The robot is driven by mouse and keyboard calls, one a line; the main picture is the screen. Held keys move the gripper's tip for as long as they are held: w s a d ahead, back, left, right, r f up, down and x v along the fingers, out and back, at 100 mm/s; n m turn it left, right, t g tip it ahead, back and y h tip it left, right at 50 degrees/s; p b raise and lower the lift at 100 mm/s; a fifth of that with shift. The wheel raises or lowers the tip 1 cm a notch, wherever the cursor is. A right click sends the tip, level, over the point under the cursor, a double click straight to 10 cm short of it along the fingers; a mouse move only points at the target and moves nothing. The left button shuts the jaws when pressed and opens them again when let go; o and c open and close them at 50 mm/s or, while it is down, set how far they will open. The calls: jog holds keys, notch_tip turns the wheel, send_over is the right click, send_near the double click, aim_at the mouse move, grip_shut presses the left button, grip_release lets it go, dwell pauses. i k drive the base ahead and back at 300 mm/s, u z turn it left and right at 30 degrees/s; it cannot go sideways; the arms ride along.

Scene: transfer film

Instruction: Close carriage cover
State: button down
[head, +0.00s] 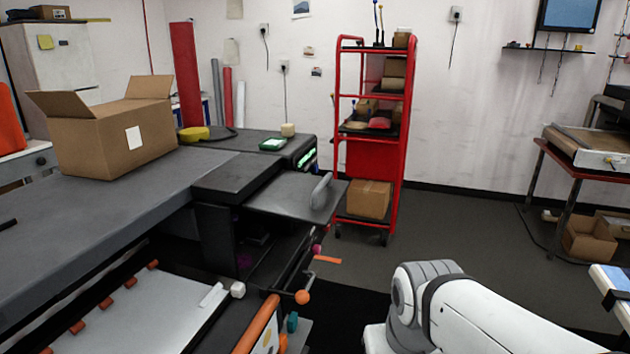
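What looks like the carriage cover is a flat dark grey panel (288,196) with a rounded light grey handle (321,191) near its right end. It sticks out to the right from the large grey machine (110,215), in the middle of the head view. Below the panel, the dark carriage interior (255,245) lies exposed. Part of my white arm reaches in at the lower right, apart from the panel. My gripper cannot be made out in the head view.
An open cardboard box (105,140) stands on the machine's top. A red wheeled rack (340,150) stands behind the panel. An orange-knobbed lever (302,297) and an orange bar (258,325) stick out at the front. Dark floor (450,215) is clear right of the rack.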

aim_at(304, 198)
jog(key=z, duration=0.25)
jog(key=i, duration=1.05)
jog(key=u, duration=0.15)
